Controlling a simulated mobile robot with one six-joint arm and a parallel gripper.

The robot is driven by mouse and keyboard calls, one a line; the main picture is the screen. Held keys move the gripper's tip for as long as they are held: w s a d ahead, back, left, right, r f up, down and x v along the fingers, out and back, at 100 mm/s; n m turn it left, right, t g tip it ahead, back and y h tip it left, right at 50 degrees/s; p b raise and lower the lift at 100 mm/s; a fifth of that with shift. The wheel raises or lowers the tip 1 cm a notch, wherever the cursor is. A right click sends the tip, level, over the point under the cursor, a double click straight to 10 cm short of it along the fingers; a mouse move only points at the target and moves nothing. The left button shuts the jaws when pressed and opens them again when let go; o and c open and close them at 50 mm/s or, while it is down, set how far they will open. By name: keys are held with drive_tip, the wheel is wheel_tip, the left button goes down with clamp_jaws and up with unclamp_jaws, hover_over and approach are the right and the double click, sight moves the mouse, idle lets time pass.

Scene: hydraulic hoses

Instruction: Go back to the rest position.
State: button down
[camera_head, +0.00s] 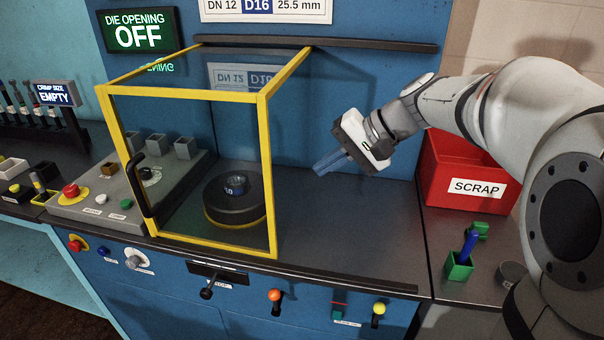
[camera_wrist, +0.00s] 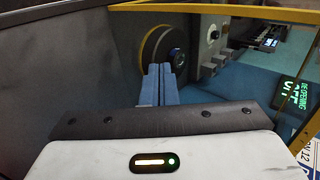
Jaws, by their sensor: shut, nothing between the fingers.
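My gripper (camera_head: 328,164) is in the air over the dark bench top, to the right of the yellow-framed guard. Its blue fingers are together with nothing between them. In the wrist view the shut fingers (camera_wrist: 161,84) point toward the round die head (camera_wrist: 165,52), which appears beyond them. In the head view my arm reaches in from the right, above the red scrap bin.
The yellow-framed clear guard (camera_head: 266,170) stands around the round black die head (camera_head: 235,202). The red SCRAP bin (camera_head: 440,172) is at the right, with a green holder (camera_head: 459,266) in front. A control panel (camera_head: 90,207) is at left. The bench right of the guard is clear.

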drive_tip(key=w+v, duration=0.1)
drive_tip(key=v, duration=0.5)
drive_tip(key=s+d+f+n+h+p, duration=0.1)
drive_tip(key=s+d+f+h, duration=0.3)
drive_tip(key=s+f, duration=0.3)
drive_tip(key=s+d+f+n+h+p, duration=0.1)
drive_tip(key=s+d+f+h+p, duration=0.1)
drive_tip(key=s+d+f+h, duration=0.2)
drive_tip(key=s+f+h, duration=0.1)
drive_tip(key=s+f, duration=0.2)
drive_tip(key=s, duration=0.4)
drive_tip(key=shift+t, duration=0.4)
